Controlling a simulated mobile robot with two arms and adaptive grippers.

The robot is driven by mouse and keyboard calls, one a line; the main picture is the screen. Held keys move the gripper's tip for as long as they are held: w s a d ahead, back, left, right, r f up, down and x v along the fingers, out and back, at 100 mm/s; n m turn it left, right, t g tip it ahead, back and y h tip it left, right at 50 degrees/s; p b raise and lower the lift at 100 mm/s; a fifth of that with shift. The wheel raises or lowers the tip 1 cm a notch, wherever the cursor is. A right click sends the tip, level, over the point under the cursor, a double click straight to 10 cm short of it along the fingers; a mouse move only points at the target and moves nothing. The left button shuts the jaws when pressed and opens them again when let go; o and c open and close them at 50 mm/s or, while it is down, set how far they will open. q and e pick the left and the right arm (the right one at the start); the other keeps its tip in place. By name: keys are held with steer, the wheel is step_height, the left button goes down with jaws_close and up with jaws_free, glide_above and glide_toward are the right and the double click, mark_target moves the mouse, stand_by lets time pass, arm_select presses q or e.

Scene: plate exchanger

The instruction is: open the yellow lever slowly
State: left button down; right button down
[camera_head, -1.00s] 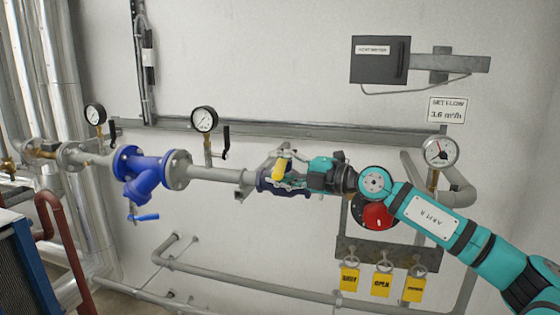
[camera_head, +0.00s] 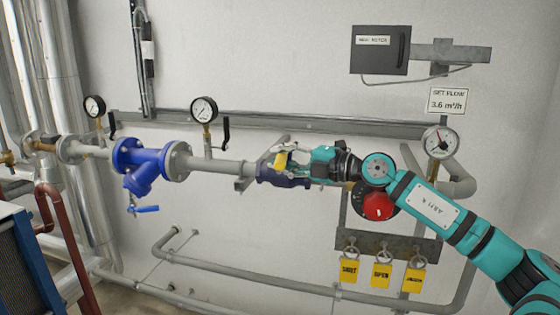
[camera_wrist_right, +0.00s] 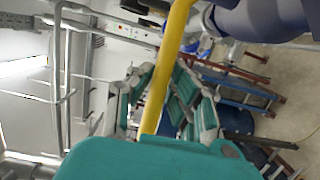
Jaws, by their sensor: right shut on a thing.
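The yellow lever (camera_head: 282,160) shows as a short yellow piece between the fingers of my right gripper (camera_head: 287,160), above the dark blue valve body (camera_head: 283,177) on the grey pipe. In the right wrist view the yellow lever (camera_wrist_right: 168,70) runs as a long bar between the two fingers of my right gripper (camera_wrist_right: 160,102), which is shut on it. The gripper and wrist hide part of the valve in the head view. My left gripper is out of view.
A blue strainer (camera_head: 142,163) with a small blue handle sits left on the pipe. Gauges stand on the pipe (camera_head: 203,110) and at right (camera_head: 437,141). A red knob (camera_head: 377,206) and yellow tags (camera_head: 381,275) are just below my right arm.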

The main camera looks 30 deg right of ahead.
steer(key=shift+s+d+f+n+y+b, duration=0.15)
steer(key=shift+d+f+n+y+b, duration=0.15)
steer(key=shift+y+b, duration=0.1)
steer(key=shift+s+d+r+n+g+y+b, duration=0.1)
steer(key=shift+s+r+n+g+y+b, duration=0.1)
steer(key=shift+n+g+y+b, duration=0.15)
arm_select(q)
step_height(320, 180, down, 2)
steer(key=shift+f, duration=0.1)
arm_select(e)
steer(key=shift+r, duration=0.1)
steer(key=c, duration=1.3)
jaws_free()
steer(key=shift+o, duration=0.2)
